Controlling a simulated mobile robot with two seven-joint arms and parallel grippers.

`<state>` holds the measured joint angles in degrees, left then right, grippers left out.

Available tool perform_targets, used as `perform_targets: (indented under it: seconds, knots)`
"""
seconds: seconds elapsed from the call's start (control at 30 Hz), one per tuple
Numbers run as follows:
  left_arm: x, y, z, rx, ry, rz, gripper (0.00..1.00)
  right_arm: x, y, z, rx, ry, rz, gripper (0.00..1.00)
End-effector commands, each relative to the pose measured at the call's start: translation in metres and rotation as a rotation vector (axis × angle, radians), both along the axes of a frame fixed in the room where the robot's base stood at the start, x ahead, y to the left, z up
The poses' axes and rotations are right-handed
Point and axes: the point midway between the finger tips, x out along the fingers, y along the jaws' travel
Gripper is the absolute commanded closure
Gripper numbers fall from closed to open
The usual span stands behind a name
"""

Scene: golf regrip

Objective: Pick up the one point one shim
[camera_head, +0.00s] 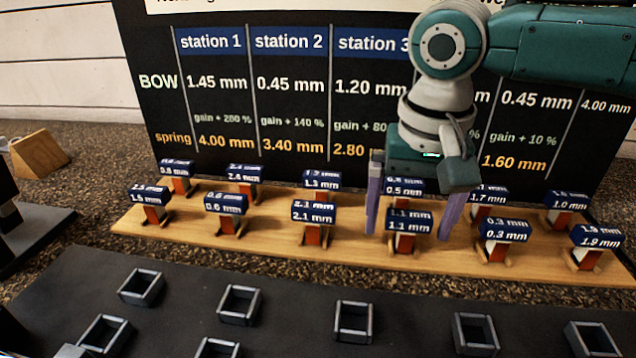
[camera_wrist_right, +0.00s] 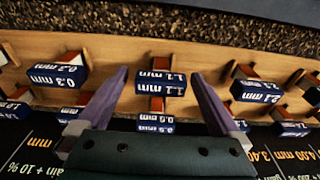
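The 1.1 mm shim (camera_head: 409,222) has a blue label block on an orange-red body and stands in the front row of a wooden rack (camera_head: 350,246). It also shows in the right wrist view (camera_wrist_right: 161,85), between my fingers. My right gripper (camera_head: 409,235) is open, pointing down, with one purple finger on each side of the 1.1 mm shim. In the wrist view, gaps show between the label and both fingers (camera_wrist_right: 160,76). The 0.5 mm shim (camera_head: 404,187) stands right behind it, partly under the gripper. My left gripper is not in view.
The 2.1 mm shim (camera_head: 314,212) and 0.3 mm shim (camera_head: 505,230) flank the 1.1 mm one. Several other labelled shims fill both rows. A dark board (camera_head: 290,325) with square holders lies in front. A chart panel (camera_head: 260,90) stands behind the rack.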

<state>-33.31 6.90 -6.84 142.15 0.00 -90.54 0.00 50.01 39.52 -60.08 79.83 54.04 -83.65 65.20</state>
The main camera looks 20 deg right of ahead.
Motion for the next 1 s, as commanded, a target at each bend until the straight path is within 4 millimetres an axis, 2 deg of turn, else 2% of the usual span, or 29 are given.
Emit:
perform_targets:
  seconds: [0.07, 0.73, 1.0]
  knots:
    - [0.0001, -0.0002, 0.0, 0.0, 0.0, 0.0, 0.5, 0.0, 0.0002, 0.0002, 0.0, 0.0, 0.0, 0.08]
    - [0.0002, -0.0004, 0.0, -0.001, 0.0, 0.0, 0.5, 0.0001, 0.0004, 0.0006, 0.001, 0.0, 0.001, 0.83]
    - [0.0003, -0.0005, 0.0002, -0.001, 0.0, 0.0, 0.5, 0.0002, 0.0004, 0.0018, 0.001, -0.001, 0.0, 0.85]
